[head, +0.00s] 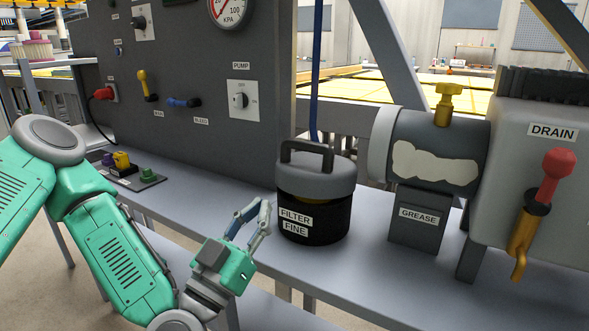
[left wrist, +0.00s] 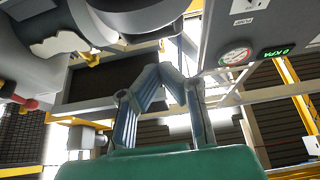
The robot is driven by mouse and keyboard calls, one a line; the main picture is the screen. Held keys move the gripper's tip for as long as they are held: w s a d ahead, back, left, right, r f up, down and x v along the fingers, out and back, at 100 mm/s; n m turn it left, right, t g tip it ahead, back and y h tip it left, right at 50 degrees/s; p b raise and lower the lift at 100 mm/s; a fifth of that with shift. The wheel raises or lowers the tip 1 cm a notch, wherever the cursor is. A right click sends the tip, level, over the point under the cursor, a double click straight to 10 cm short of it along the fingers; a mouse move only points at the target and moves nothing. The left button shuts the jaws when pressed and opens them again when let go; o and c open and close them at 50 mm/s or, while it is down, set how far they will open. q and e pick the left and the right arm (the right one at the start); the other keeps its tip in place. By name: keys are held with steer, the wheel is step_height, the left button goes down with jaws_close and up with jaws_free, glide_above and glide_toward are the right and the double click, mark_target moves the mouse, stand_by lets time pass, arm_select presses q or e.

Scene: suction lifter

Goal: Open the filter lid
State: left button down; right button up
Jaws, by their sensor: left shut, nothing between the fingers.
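The filter (head: 313,222) is a black canister labelled "FILTER FINE" and stands upright on the grey bench. Its grey lid (head: 316,176) sits on top, with a dark raised handle (head: 307,149). A yellowish band shows just under the lid. My left gripper (head: 254,208) is to the left of the canister, below lid height in the picture, with its fingers pointing up. It is shut and empty, apart from the lid. In the left wrist view its fingers (left wrist: 162,72) come together with nothing between them; I cannot make out the filter there. My right gripper is not in view.
A control panel (head: 190,70) with switches and a gauge (head: 228,10) rises behind the bench (head: 285,265). A blue hose (head: 316,70) runs vertically behind the lid.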

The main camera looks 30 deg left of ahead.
mark_target(295, 166)
arm_select(q)
steer(key=p+x, duration=0.2)
steer(key=x, duration=0.9)
steer(key=shift+d+r, duration=0.1)
steer(key=shift+w+r, duration=0.15)
steer(key=shift+w, duration=0.4)
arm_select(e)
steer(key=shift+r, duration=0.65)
